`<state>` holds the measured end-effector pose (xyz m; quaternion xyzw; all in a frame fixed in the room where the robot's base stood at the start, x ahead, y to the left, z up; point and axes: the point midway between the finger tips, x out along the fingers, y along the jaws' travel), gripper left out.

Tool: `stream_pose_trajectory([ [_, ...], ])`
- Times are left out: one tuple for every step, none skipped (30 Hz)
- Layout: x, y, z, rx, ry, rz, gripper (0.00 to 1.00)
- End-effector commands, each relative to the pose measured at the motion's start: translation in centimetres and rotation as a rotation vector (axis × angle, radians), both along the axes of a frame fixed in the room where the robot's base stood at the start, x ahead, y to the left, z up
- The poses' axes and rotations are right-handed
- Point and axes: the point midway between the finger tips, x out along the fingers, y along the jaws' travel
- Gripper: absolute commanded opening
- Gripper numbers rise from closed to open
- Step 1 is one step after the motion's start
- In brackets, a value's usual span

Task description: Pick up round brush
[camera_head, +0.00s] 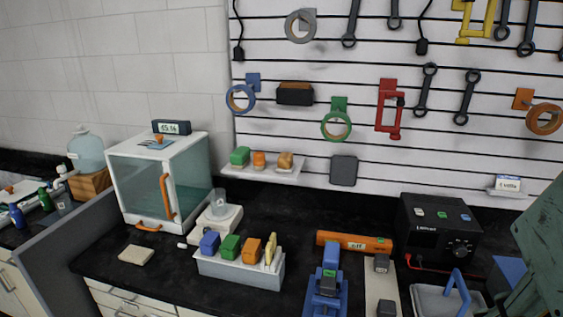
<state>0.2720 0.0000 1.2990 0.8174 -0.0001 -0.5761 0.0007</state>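I cannot make out a round brush with certainty. A light grey box (238,271) on the dark bench holds several upright items: a blue block (210,242), a green block (229,247), an orange block (251,250) and a slim pale-yellow piece (271,250), which may be a brush. A small wall shelf (262,171) above holds a green, an orange and a tan item, too small to identify. My gripper is not in view. A dull green angular part enters at the right edge; I cannot tell if it is mine.
A glass-fronted cabinet (140,178) stands at the left of the bench, beside a small scale (217,222). Tools hang on the slatted wall.

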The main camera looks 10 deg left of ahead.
Motion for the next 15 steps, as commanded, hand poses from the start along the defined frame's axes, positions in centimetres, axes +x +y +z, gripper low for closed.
stream_pose_trajectory([
  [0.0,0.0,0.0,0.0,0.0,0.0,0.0],
  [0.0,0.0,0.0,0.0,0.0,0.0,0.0],
  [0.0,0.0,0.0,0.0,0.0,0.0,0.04],
  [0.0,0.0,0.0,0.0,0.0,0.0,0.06],
  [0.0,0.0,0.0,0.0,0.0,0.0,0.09],
  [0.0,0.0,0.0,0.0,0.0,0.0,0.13],
  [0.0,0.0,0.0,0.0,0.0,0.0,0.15],
  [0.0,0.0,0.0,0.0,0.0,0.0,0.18],
  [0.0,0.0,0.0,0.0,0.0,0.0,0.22],
  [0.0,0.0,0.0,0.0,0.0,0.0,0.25],
  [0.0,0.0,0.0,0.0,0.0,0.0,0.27],
  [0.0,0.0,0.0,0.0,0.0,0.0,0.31],
  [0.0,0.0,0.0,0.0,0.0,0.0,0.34],
  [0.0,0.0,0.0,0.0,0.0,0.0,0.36],
  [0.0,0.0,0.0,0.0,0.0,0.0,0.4],
])
